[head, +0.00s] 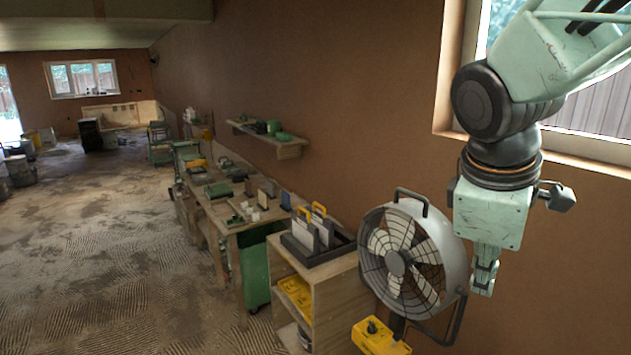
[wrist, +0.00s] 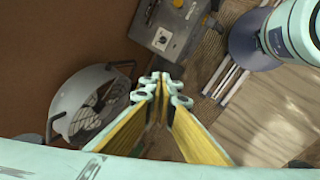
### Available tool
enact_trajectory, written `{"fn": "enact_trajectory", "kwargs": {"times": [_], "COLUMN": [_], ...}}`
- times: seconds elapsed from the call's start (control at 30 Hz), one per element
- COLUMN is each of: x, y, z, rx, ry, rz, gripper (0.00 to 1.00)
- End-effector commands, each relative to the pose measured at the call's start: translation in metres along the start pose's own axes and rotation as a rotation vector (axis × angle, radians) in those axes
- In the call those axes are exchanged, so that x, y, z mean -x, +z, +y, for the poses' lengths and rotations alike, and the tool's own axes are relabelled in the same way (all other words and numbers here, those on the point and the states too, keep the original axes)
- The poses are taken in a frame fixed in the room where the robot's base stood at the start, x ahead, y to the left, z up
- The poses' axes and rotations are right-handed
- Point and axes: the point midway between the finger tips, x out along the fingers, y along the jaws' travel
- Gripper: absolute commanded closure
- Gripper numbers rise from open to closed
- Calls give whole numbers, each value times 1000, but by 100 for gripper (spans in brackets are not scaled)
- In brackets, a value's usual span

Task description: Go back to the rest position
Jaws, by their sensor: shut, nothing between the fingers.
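My gripper (head: 484,278) hangs at the right of the head view, pointing down, with its fingers closed together and nothing between them. It is just right of the fan and in front of the brown wall, below the window. In the wrist view my gripper (wrist: 163,78) shows its fingers meeting near the middle, with yellow inner faces. The grey fan (head: 398,262) stands beside it in the head view, and it also shows at the left of the wrist view (wrist: 90,105). I cannot tell the exact gap between gripper and fan.
A wooden cabinet (head: 332,290) with a dark tray of yellow-handled trowels stands left of the fan. A yellow box (head: 380,338) is below the fan. A long workbench (head: 225,212) runs along the wall under a shelf (head: 270,138). The floor (head: 90,240) at left is open.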

Motion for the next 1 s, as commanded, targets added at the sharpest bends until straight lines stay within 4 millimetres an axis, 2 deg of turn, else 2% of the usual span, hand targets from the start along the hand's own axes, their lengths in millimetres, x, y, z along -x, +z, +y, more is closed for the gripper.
{"fn": "enact_trajectory", "kwargs": {"times": [0.5, 1.0], "x": [28, 45], "y": [31, 53], "z": [-73, -148], "rx": [-386, -743], "ry": [-49, -130], "rz": [79, 153], "gripper": [100, 100]}}
